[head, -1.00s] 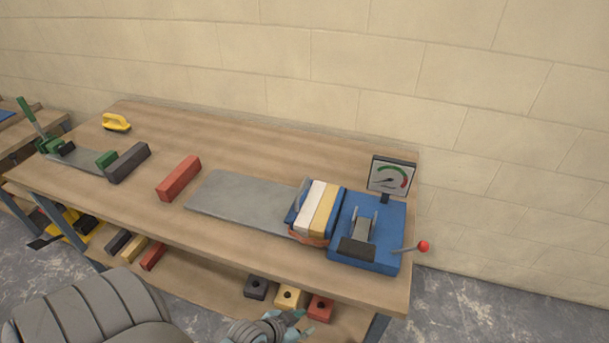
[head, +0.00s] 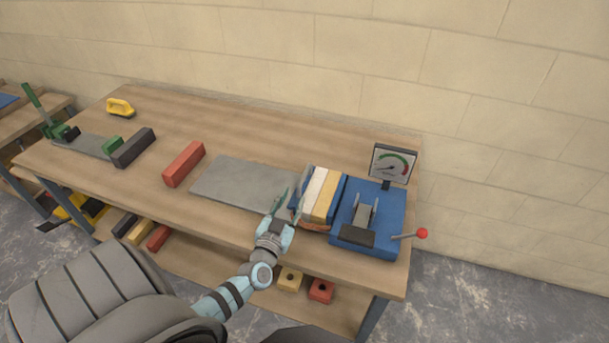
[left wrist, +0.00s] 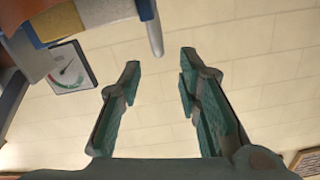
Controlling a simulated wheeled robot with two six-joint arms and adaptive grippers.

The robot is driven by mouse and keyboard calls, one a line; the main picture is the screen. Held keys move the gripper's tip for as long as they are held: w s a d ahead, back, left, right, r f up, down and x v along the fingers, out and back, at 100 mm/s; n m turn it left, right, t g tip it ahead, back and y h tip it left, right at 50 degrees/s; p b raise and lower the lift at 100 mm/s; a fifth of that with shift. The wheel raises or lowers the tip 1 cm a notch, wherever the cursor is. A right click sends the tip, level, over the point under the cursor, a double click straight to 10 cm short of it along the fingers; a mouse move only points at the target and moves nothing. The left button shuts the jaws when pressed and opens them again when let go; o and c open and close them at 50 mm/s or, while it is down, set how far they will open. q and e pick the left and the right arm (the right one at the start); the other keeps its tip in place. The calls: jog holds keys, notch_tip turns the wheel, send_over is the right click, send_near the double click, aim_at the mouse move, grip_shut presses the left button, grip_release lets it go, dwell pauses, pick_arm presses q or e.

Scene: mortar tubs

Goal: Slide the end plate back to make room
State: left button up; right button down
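My left gripper (head: 293,196) is at the plate's left front, over the right end of the grey slab. Its two teal fingers are apart with nothing between them, as the left wrist view (left wrist: 158,85) also shows. There a grey rod (left wrist: 152,28) sticks out beyond the fingertips; I cannot tell whether it belongs to the plate. My right gripper is not in view.
The grey slab (head: 235,183) left of the plate is bare. A red bar (head: 184,164), a dark bar (head: 134,147) and a yellow-handled tool (head: 120,107) lie farther left. A gauge (head: 392,165) and red-knobbed lever (head: 421,233) are at the right. Blocks sit on the lower shelf.

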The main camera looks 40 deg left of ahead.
aim_at(308, 167)
pick_arm(q)
jog(key=b+x, duration=0.2)
jog(key=x, duration=0.3)
jog(key=b+x, duration=0.2)
jog(key=x, duration=0.4)
jog(key=shift+w+d+f, duration=0.1)
jog(key=shift+w+f, duration=0.05)
jog(key=shift+f, duration=0.1)
jog(key=shift+r, duration=0.15)
grip_shut()
